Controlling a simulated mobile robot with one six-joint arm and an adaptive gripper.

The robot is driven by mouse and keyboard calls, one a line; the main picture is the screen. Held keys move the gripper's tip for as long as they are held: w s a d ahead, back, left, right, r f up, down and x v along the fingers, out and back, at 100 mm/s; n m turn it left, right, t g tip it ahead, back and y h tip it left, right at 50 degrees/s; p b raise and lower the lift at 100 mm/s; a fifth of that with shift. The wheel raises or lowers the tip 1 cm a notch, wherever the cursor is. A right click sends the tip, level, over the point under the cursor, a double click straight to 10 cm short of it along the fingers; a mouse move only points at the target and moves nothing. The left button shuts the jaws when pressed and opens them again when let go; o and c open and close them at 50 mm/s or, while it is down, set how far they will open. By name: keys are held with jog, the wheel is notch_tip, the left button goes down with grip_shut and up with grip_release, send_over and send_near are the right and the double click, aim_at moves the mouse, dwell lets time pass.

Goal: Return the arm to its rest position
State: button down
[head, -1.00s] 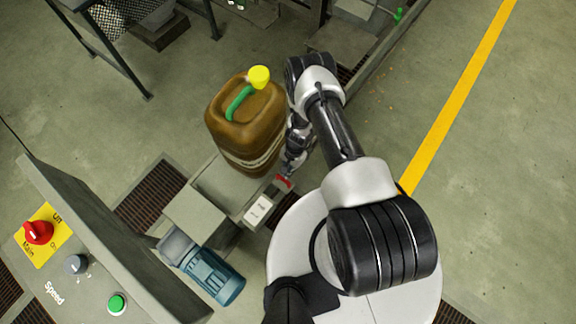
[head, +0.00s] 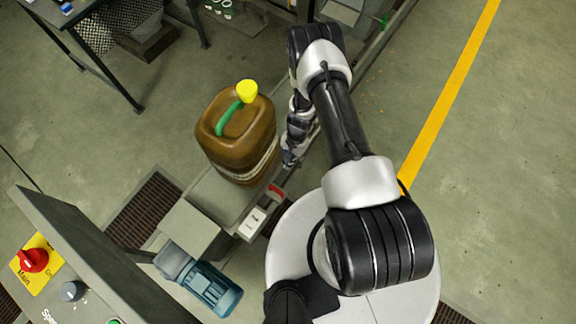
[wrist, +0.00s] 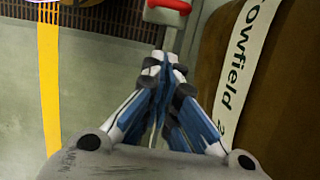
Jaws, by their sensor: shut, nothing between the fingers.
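My arm (head: 342,115) reaches from my base at the lower right up and over, with its end hanging down right of the brown canister. My gripper (head: 288,160) is small and partly blurred there in the head view. In the wrist view my gripper (wrist: 160,62) has its fingertips together, with nothing between them. A red handle (wrist: 170,6) on a grey lever is just beyond the fingertips in that view, apparently apart from them. The same red handle (head: 275,191) shows below the gripper in the head view.
The brown canister (head: 237,140) with a yellow cap stands close left of my gripper; its labelled side (wrist: 270,90) fills the wrist view's right. A control panel (head: 75,260) and blue motor (head: 212,288) are lower left. Open floor (head: 500,180) lies right, past a yellow line (head: 450,95).

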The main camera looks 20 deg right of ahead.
jog(key=shift+r, duration=0.6)
